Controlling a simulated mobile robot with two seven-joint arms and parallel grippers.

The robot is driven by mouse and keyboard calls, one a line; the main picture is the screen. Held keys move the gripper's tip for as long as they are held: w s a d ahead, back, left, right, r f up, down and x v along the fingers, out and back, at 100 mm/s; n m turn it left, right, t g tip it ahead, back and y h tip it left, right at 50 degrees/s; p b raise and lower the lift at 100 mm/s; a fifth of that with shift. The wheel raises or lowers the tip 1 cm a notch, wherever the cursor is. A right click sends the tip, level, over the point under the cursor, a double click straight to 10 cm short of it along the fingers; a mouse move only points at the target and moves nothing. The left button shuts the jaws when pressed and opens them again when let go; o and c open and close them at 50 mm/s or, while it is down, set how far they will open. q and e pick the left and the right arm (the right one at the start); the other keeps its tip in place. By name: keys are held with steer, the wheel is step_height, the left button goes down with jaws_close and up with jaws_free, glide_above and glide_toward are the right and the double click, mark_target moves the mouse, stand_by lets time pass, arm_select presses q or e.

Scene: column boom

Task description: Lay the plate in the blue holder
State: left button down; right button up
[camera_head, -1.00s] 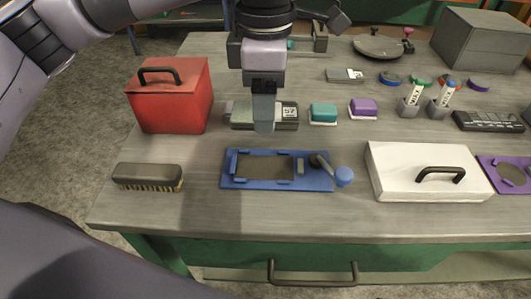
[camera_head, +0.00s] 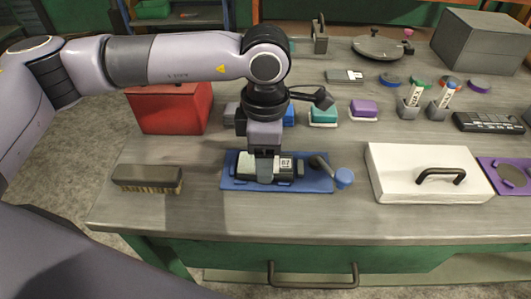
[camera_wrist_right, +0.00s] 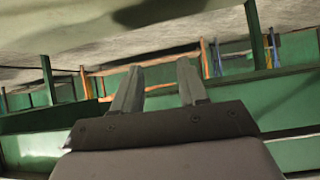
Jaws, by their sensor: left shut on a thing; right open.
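The blue holder (camera_head: 314,183) lies flat on the table, with a dark clamp lever and a round blue knob at its right end. The plate (camera_head: 287,162) is dark and light with a printed label. It is over the holder's opening, about level with it; I cannot tell whether it rests on the holder or hovers just above. My left gripper (camera_head: 265,178) points down and is shut on the plate, hiding its middle. My right gripper (camera_wrist_right: 160,88) is open and empty in the right wrist view, and is not seen in the head view.
A brush (camera_head: 147,178) lies left of the holder and a red box (camera_head: 170,110) stands behind it. A white lidded box (camera_head: 415,182) is to the right, beside a purple holder (camera_head: 510,175). Teal (camera_head: 323,115) and purple (camera_head: 363,108) blocks sit behind.

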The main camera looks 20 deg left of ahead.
arm_select(q)
steer(key=shift+f, duration=0.1)
steer(key=shift+c, duration=1.4)
jaws_free()
steer(key=shift+r, duration=0.2)
step_height(320, 180, up, 12)
